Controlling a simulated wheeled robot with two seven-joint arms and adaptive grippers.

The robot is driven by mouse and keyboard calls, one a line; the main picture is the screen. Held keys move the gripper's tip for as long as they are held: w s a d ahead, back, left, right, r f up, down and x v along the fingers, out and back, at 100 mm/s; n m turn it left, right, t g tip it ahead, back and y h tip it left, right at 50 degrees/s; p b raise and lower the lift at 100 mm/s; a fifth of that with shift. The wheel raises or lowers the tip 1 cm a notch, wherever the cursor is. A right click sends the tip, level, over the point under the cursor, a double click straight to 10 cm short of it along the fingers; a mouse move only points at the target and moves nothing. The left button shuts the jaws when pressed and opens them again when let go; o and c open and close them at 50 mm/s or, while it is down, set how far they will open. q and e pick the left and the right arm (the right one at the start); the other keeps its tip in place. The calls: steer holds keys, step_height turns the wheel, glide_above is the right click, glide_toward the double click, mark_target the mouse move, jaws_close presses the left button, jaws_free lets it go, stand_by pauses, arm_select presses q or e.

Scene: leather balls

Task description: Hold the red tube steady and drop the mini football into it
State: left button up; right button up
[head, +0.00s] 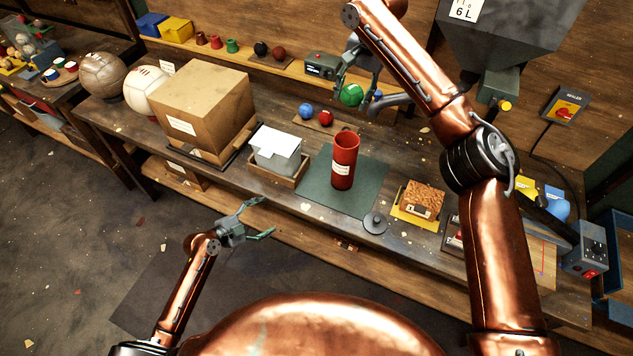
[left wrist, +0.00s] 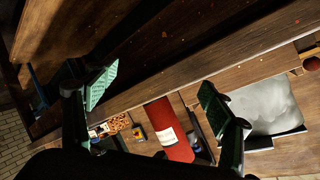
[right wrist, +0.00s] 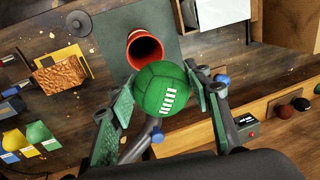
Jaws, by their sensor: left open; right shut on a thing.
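The red tube (head: 344,160) stands upright on a dark green mat (head: 313,195), its open mouth facing up and a white label on its side. It also shows in the left wrist view (left wrist: 168,131) and, with its mouth visible, in the right wrist view (right wrist: 144,49). My right gripper (head: 355,90) is shut on the green mini football (right wrist: 160,88), which has white laces. The ball (head: 350,95) is held above the bench, behind the tube and apart from it. My left gripper (head: 258,218) is open and empty in front of the bench edge, left of the tube.
A grey box with white paper (head: 277,150) sits in a wooden tray left of the tube, beside a large cardboard box (head: 204,105). Blue and red balls (head: 326,118) lie behind the tube.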

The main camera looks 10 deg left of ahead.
arm_select(q)
steer(key=w+d+r+h, duration=0.1)
steer(key=d+r, duration=0.3)
steer(key=n+t+h, duration=0.3)
steer(key=n, duration=0.4)
glide_toward(344, 165)
step_height(344, 165, down, 5)
steer(key=w+a, duration=0.1)
steer(key=w, duration=0.2)
steer(key=x, duration=1.1)
steer(key=shift+d+r, duration=0.15)
steer(key=c, duration=1.7)
steer(key=shift+o, duration=0.2)
arm_select(e)
step_height(344, 165, down, 13)
steer(key=o, duration=1.3)
